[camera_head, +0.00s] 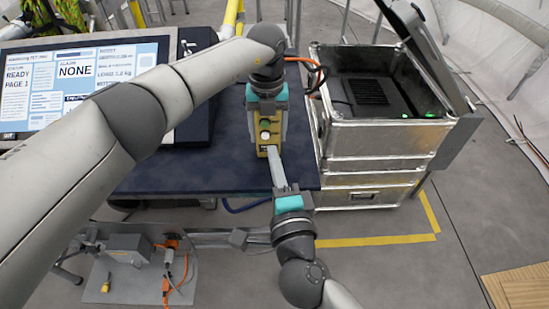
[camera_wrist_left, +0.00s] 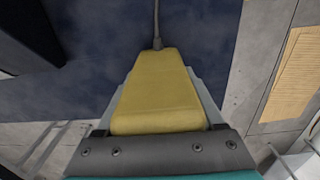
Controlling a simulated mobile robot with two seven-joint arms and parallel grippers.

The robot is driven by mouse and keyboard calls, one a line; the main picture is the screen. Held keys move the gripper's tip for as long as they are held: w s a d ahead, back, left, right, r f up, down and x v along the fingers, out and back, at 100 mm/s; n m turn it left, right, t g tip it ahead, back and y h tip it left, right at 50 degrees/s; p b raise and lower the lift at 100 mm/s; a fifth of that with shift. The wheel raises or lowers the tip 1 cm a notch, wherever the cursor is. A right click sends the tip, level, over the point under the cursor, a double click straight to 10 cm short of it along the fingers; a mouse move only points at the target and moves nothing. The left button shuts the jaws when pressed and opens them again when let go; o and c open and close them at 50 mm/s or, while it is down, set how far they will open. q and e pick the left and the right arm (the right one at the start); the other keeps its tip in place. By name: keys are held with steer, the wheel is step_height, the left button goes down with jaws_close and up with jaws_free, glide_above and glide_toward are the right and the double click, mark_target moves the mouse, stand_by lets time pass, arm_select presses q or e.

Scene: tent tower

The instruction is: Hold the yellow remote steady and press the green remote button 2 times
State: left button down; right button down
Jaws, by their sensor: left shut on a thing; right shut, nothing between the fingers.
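The yellow remote (camera_head: 262,151) is upright over the dark blue table top, near its front edge. Its face shows small round buttons; a pale greenish one (camera_head: 264,123) sits near the top. My left gripper (camera_head: 266,128) comes from behind and is shut on the remote, with a finger along each side. In the left wrist view the remote (camera_wrist_left: 160,85) fills the space between the fingers, and a grey cable leaves its far end. My right gripper (camera_head: 273,152) is shut and empty, its fingertips at the remote's lower front; whether they touch it I cannot tell.
A large screen (camera_head: 80,85) stands on the blue table (camera_head: 215,165) at left. An open metal case (camera_head: 380,137) with a black device and green lights stands at right. Yellow floor tape (camera_head: 385,240) runs in front of the case. My left arm crosses above the table.

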mark_target(270, 142)
stand_by(0.9)
steer(key=s+n+y, duration=0.1)
steer(key=n+y, duration=0.3)
steer(key=n, duration=0.6)
steer(key=s+n+g+y, duration=0.1)
steer(key=n+y, duration=0.3)
steer(key=n, duration=0.6)
steer(key=s+n+g+y, duration=0.1)
steer(key=n+y, duration=0.2)
steer(key=n, duration=0.7)
steer(key=shift+s+a+f+y, duration=0.3)
steer(key=shift+f+y, duration=0.1)
steer(key=shift+w, duration=4.4)
steer(key=shift+w, duration=0.15)
